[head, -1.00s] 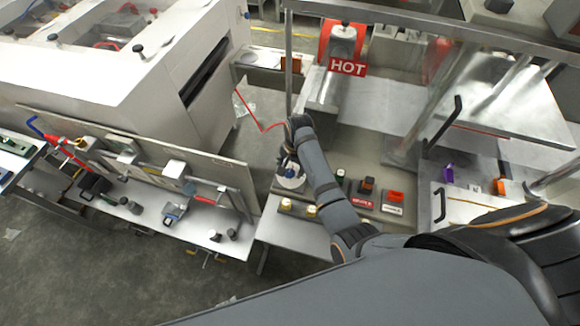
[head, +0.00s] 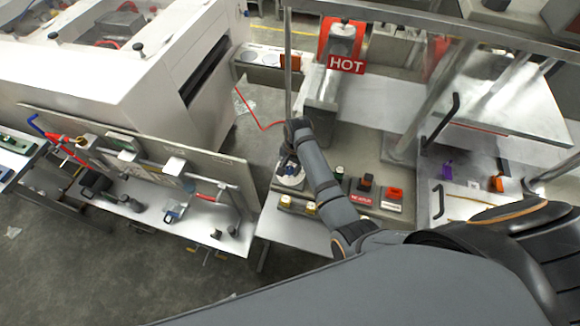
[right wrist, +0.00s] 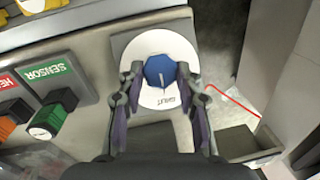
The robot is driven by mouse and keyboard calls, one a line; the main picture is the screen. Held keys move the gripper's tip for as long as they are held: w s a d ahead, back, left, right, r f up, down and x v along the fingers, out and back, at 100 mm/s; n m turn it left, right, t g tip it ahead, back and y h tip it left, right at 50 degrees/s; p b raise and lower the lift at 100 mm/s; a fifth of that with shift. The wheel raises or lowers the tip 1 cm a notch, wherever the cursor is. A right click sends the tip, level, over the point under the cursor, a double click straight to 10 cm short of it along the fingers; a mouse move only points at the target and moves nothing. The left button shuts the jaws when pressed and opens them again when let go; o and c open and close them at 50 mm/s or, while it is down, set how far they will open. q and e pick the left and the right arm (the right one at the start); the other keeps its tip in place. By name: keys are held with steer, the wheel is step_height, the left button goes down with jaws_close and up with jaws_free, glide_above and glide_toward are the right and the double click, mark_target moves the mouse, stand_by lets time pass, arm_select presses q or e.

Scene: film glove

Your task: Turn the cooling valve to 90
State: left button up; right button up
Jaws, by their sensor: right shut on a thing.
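The cooling valve is a blue faceted knob (right wrist: 160,73) on a round white dial (right wrist: 152,103), seen in the right wrist view. A pale pointer line on the knob runs roughly up and down in that picture. Dark print on the dial's lower right is too small to read surely. My right gripper (right wrist: 160,75) is shut on the knob, one finger on each side. In the head view the right gripper (head: 290,163) is over the white dial (head: 291,180), and my wrist hides most of the knob. My left gripper is not in view.
In the head view, several switches with red labels (head: 361,198) stand right of the dial. A metal post (head: 288,70) rises behind the gripper. A red HOT sign (head: 346,65) is at the back.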

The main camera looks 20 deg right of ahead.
steer(key=m, duration=0.2)
steer(key=m+t+y, duration=0.1)
steer(key=shift+s+d+m+t, duration=0.2)
steer(key=shift+m+t, duration=0.1)
steer(key=shift+m, duration=0.1)
steer(key=m+t, duration=0.1)
steer(key=m, duration=0.1)
steer(key=m+t, duration=0.1)
steer(key=m, duration=0.1)
steer(key=shift+s+f+y, duration=0.15)
steer(key=shift+s+y, duration=0.05)
steer(key=shift+y, duration=0.2)
steer(key=m+t, duration=0.1)
steer(key=m, duration=0.1)
steer(key=m+t, duration=0.1)
steer(key=m, duration=0.1)
steer(key=shift+s+a+f, duration=0.1)
steer(key=shift+s, duration=0.1)
steer(key=shift+s+a+m+t+h, duration=0.1)
steer(key=shift+m+t+h, duration=0.45)
steer(key=shift+m, duration=0.6)
steer(key=shift+m+t+h, duration=0.25)
steer(key=shift+m+t, duration=0.5)
steer(key=shift+m, duration=0.4)
steer(key=o, duration=1.2)
steer(key=shift+c, duration=0.2)
steer(key=shift+f, duration=0.1)
